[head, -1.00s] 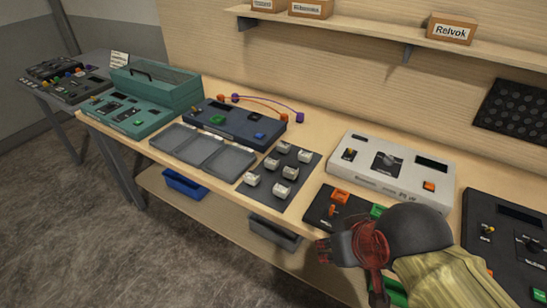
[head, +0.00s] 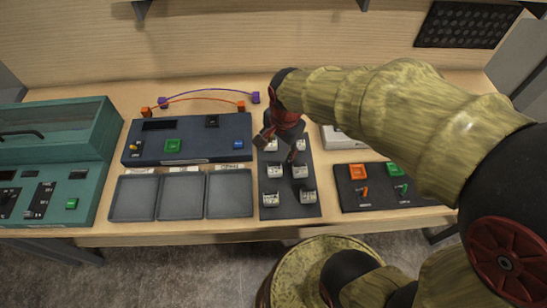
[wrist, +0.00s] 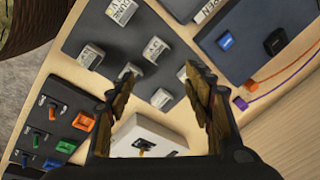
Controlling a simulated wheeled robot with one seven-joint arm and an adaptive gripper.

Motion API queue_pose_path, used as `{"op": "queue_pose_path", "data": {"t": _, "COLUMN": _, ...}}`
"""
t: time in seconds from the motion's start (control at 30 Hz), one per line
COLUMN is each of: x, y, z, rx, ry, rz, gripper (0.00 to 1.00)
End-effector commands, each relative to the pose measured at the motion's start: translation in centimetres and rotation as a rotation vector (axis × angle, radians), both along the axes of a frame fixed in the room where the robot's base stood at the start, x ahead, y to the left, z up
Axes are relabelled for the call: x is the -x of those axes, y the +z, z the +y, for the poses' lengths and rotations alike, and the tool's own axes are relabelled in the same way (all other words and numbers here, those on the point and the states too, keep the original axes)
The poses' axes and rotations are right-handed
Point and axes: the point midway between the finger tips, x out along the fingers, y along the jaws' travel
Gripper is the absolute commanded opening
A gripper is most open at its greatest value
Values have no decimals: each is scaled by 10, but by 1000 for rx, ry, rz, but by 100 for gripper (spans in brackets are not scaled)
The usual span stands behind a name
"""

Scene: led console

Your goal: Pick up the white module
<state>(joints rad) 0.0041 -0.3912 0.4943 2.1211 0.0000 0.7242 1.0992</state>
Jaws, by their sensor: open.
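Several white labelled modules stand in two columns on a dark mat (head: 288,207); one is the near left module (head: 273,198), another the near right module (head: 308,196). I cannot tell which one the task means. My gripper (head: 279,150) is open and points down over the far end of the mat, partly covering the far modules. In the wrist view my gripper (wrist: 160,88) shows its two fingers apart with nothing held. A far module (wrist: 161,98) appears between the fingers, beyond the tips, and another module (wrist: 155,48) stands farther off.
Three grey trays (head: 182,195) lie left of the mat. A blue console (head: 205,150) with orange and purple cables stands behind them, and a teal console (head: 60,160) is far left. A black panel with switches (head: 385,195) is right of the mat. A white console (head: 340,140) is partly behind my arm.

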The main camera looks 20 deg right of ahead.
Motion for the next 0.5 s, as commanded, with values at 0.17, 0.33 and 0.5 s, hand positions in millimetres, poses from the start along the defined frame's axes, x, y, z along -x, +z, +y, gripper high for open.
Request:
{"op": "queue_pose_path", "data": {"t": 0.17, "x": -18, "y": -31, "z": -1, "rx": -52, "ry": -384, "rz": 113, "gripper": 52}}
{"op": "queue_pose_path", "data": {"t": 0.33, "x": -21, "y": -61, "z": -1, "rx": -66, "ry": -627, "rz": 166, "gripper": 52}}
{"op": "queue_pose_path", "data": {"t": 0.5, "x": -20, "y": -79, "z": -1, "rx": -69, "ry": -722, "rz": 186, "gripper": 52}}
